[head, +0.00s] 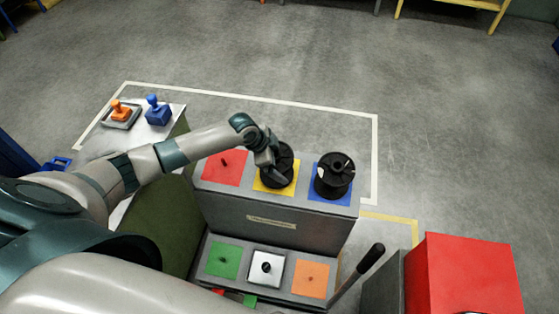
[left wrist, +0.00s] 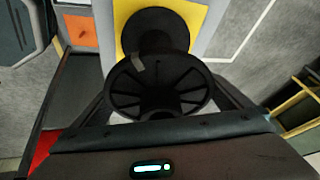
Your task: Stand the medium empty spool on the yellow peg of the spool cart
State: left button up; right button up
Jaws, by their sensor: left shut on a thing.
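A black empty spool (head: 284,159) is at the yellow square (head: 262,187) on the upper deck of the spool cart (head: 270,215). My left gripper (head: 272,165) is shut on it from above. In the left wrist view the spool (left wrist: 160,88) is between the fingers, with its near flange facing the camera and its far flange over the yellow square (left wrist: 187,13). The spool hides the yellow peg, so I cannot tell whether it is seated on it or just above. My right gripper is not in view.
A larger black spool (head: 333,178) stands on the blue square, close right of the held one. The red square (head: 222,168) has a bare peg. Green, white and orange squares lie on the lower deck. A red box (head: 462,275) stands at right; a table with orange and blue objects (head: 158,110) is at left.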

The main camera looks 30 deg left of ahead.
pick_arm(q)
jog(key=shift+f, duration=0.35)
jog(key=o, duration=1.2)
jog(key=shift+r, duration=0.1)
jog(key=b+v, duration=0.4)
jog(key=v, duration=1.3)
jog(key=shift+s+d, duration=0.1)
jog(key=shift+s, duration=0.05)
